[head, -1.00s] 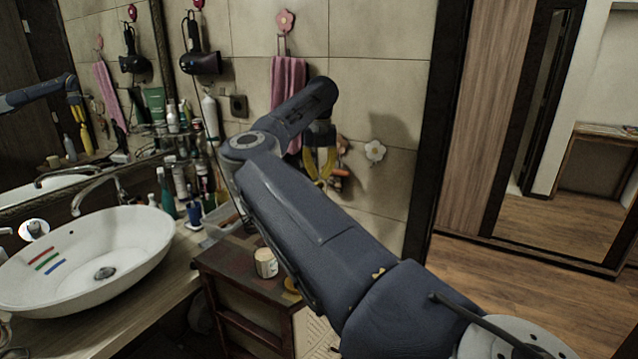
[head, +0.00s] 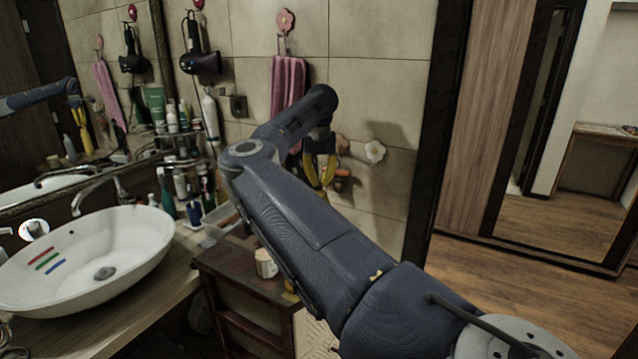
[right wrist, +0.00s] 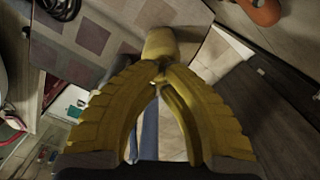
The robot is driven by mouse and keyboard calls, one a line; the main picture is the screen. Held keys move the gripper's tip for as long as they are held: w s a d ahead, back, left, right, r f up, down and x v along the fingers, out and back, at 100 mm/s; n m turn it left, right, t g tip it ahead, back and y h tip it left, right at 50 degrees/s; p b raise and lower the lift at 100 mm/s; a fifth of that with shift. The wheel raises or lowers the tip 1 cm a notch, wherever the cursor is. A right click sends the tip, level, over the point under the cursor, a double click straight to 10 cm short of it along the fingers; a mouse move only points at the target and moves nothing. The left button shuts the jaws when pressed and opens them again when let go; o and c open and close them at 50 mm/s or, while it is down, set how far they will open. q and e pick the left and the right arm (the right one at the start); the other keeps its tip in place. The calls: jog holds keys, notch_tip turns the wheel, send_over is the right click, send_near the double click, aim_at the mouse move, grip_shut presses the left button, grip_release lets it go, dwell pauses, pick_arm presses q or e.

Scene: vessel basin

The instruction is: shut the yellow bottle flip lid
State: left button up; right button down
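A dull yellow, rounded container (right wrist: 160,45), which looks like the yellow bottle, shows just beyond my right fingertips in the right wrist view, at the edge of a chequered top. Its flip lid cannot be made out. In the head view a small yellow patch (head: 290,294) shows by my right arm on the cabinet; most of it is hidden. My right gripper (head: 324,184) has yellow fingers pointing down near the tiled wall. In the right wrist view its fingertips (right wrist: 160,76) meet, with nothing visible between them. Contact with the container cannot be told. My left gripper is not in view.
A cream jar (head: 265,263) stands on the dark wooden cabinet (head: 232,262). A white basin (head: 125,240) is at left, with several bottles behind it. A pink towel (head: 288,85) hangs on the wall. The mirror reflects my arm. Open floor lies at right.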

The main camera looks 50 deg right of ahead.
jog(key=shift+f, duration=0.25)
jog(key=shift+r, duration=0.1)
jog(key=shift+r, duration=3.95)
